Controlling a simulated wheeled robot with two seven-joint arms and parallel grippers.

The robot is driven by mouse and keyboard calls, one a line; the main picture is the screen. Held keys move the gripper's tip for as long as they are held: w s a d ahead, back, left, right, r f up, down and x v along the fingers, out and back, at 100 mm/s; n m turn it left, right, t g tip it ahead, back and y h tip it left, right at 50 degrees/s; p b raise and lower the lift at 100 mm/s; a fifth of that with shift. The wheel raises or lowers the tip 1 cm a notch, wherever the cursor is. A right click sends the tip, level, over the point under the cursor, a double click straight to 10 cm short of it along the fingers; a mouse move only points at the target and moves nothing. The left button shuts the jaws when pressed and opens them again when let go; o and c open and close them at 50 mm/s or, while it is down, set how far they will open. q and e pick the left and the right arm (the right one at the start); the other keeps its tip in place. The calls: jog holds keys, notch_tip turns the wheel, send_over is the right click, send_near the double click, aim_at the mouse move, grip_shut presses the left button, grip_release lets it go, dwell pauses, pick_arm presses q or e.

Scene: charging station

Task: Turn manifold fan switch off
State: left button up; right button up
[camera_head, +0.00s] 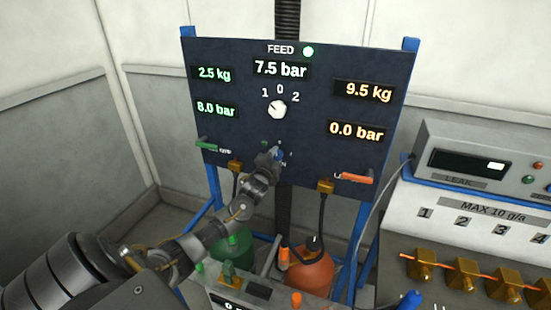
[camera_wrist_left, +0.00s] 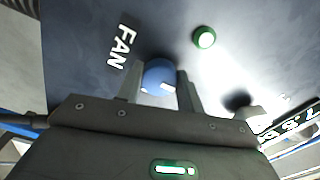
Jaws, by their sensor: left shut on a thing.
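The fan switch is a round blue knob (camera_wrist_left: 159,75) on the dark panel, with a white mark on it and a FAN label (camera_wrist_left: 122,42) beside it in the left wrist view. My left gripper (camera_wrist_left: 160,88) has one finger on each side of the knob and is shut on it. In the head view my left gripper (camera_head: 276,157) reaches the lower middle of the panel and hides most of the knob. A lit green lamp (camera_wrist_left: 204,37) is near the knob in the left wrist view. My right gripper is not in view.
The panel (camera_head: 330,62) carries a white selector knob (camera_head: 277,109), a green handle (camera_head: 206,144) at left and an orange handle (camera_head: 356,178) at right. Hoses, a green bottle and an orange bottle (camera_head: 309,272) stand below. A LEAK unit (camera_head: 482,160) stands at right.

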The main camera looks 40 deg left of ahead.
pick_arm(q)
jog(key=o, duration=1)
jog(key=shift+s, duration=0.1)
jog(key=shift+s+d+f, duration=0.15)
jog(key=shift+s, duration=0.1)
jog(key=b+v, duration=0.3)
jog(key=v, duration=0.7)
jog(key=shift+b, duration=0.4)
